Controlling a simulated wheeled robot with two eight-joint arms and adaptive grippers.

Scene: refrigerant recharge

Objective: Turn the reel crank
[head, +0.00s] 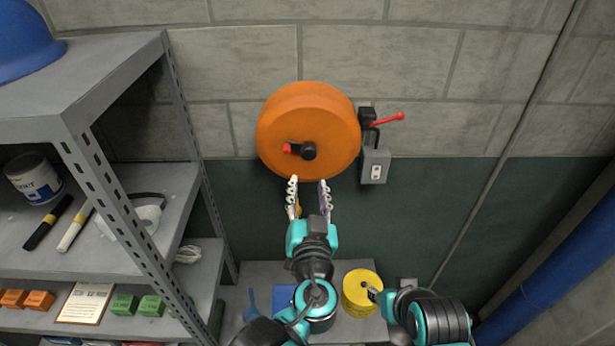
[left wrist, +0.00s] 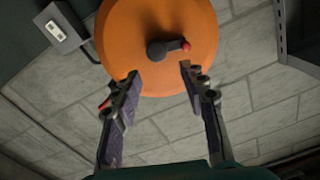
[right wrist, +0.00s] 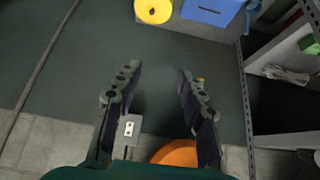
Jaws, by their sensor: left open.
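The orange reel (head: 290,108) is mounted on the wall. On its face is the crank, with a black hub (head: 308,151) and a short arm ending in a red knob (head: 287,149) that points left. My left gripper (head: 308,182) is open and empty just below the reel, fingers pointing up toward it. In the left wrist view the reel (left wrist: 130,45) and its crank (left wrist: 160,50) with the red knob (left wrist: 186,45) lie beyond the open fingertips, apart from them. My right gripper (right wrist: 155,76) is open and empty in its own wrist view; its fingers are not clear in the head view.
A grey outlet box (head: 375,165) and a red lever (head: 388,119) sit right of the reel. A metal shelf (head: 110,90) stands at the left. A yellow spool (head: 362,293) is on the low surface below. A blue pipe (head: 560,270) runs along the right.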

